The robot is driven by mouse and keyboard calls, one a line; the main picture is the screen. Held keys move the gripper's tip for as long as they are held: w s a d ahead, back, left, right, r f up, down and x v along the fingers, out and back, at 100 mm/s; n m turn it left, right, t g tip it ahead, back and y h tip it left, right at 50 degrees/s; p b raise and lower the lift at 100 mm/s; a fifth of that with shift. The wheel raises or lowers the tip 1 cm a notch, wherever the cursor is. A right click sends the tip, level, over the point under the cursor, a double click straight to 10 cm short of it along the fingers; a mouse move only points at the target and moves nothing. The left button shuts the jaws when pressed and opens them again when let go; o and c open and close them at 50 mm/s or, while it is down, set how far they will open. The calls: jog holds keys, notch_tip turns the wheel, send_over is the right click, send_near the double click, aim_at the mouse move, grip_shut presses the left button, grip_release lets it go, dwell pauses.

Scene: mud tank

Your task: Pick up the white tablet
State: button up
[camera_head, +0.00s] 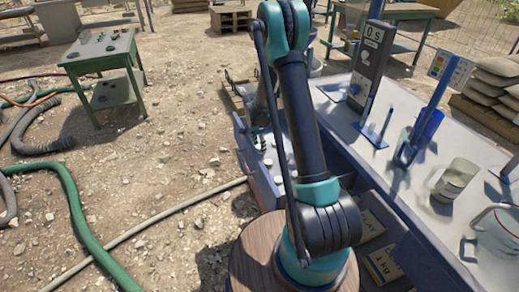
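Several small white round pieces that look like tablets (268,163) lie in an open blue-grey drawer or tray at the front of the bench, just left of my arm. They are small, and I cannot tell which one is the white tablet. My gripper (259,142) is low over the left part of this drawer, beyond my upright arm and partly hidden by it. Its fingers are too small and dark to show whether they are open or shut, or whether they touch a piece.
The bench top (395,185) holds a blue stand (420,135), a beige mug (455,180) and a white jug (497,232). Labelled bags (382,264) sit in a lower compartment. A green table (104,55) and hoses (78,220) are left on open gravel.

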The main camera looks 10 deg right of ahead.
jog(key=c, duration=0.9)
